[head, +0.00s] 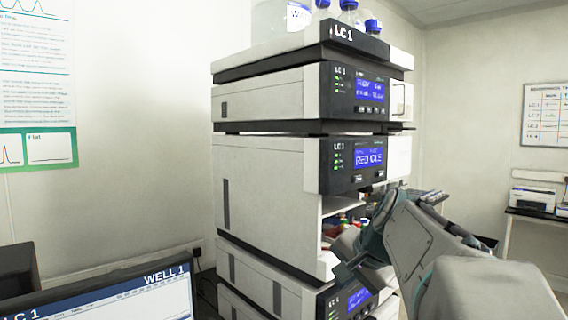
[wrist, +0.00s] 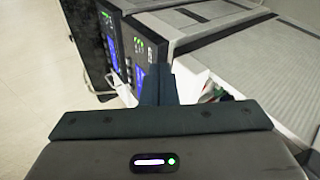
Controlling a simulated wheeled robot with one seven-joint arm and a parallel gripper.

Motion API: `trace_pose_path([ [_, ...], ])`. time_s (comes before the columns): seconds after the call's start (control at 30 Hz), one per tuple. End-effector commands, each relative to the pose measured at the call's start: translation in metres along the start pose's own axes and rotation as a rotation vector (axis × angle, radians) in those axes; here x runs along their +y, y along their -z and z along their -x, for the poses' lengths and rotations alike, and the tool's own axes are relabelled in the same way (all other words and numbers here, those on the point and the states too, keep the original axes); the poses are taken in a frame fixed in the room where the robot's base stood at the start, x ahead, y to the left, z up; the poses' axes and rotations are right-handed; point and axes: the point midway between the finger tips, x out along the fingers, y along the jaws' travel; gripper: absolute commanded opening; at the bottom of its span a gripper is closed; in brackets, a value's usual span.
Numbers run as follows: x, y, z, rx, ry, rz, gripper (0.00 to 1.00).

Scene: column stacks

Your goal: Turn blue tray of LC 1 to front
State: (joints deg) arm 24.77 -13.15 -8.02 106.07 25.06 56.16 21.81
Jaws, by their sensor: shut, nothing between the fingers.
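The LC 1 stack (head: 265,165) is a tall column of white modules with dark front panels and lit blue displays. One module has an open compartment (head: 335,205) holding small red, blue and other coloured items (head: 345,220). I cannot make out the blue tray among them or which way it faces. My gripper (head: 345,271) is at the stack's front, just below this opening, with its fingers shut and empty. In the wrist view my shut gripper fingers (wrist: 157,72) point toward the stack's panels, and a few coloured items (wrist: 213,92) show to their right. My arm hides part of the compartment.
Blue-capped bottles (head: 350,15) stand on top of the stack. A monitor (head: 110,297) is at the lower left. A printer (head: 533,198) sits on a table at the far right. Open floor (wrist: 45,100) shows left of the stack in the wrist view.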

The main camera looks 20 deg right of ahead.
Motion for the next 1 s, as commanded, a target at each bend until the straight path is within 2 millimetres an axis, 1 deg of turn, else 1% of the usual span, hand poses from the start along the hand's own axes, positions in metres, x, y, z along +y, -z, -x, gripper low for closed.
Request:
trace_pose_path([
  [0.03,-0.011,0.033,0.025,0.048,0.031,-0.081,0.00],
  [0.07,-0.015,0.049,0.037,0.073,0.052,-0.126,0.00],
  [0.1,-0.019,0.069,0.053,0.105,0.079,-0.182,0.00],
  [0.2,-0.027,0.111,0.089,0.175,0.142,-0.299,0.00],
  [0.3,-0.030,0.142,0.118,0.227,0.192,-0.382,0.00],
  [0.4,-0.032,0.160,0.138,0.260,0.226,-0.432,0.00],
  [0.5,-0.033,0.168,0.147,0.275,0.245,-0.456,0.00],
  [0.57,-0.033,0.170,0.149,0.279,0.249,-0.463,0.00],
  [0.87,-0.033,0.170,0.149,0.278,0.249,-0.462,0.00],
  [1.0,-0.037,0.170,0.145,0.277,0.249,-0.461,0.00],
])
